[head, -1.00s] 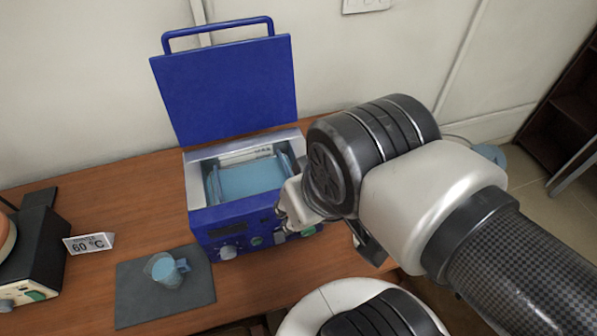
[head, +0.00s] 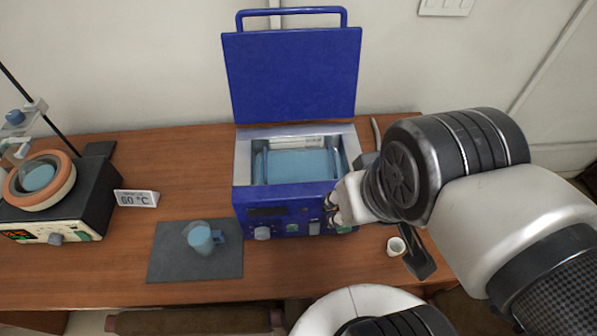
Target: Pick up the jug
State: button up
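The jug (head: 201,238) is a small clear vessel with blue contents and a blue handle on its right side. It stands upright on a dark grey mat (head: 165,262) on the wooden table, left of and in front of the blue furnace. My gripper (head: 334,207) is at the front right corner of the furnace, to the right of the jug and well apart from it. My arm hides most of the gripper, and its fingers are too small to judge open or shut.
A hotplate (head: 85,215) and a 60 °C sign (head: 137,198) stand at the left. A small white cup (head: 396,246) is at the right. Table (head: 195,175) behind the mat is clear.

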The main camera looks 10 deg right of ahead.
aim_at(199, 234)
jog(key=k+j+z, duration=0.15)
jog(key=j, duration=0.2)
jog(key=j+z, duration=0.15)
jog(key=j, duration=0.25)
jog(key=k+j+z, duration=0.15)
jog(key=j, duration=0.2)
jog(key=k+j+z, duration=0.15)
jog(key=j, duration=0.2)
jog(key=i+j+z, duration=0.2)
jog(key=j, duration=0.3)
jog(key=k, duration=0.1)
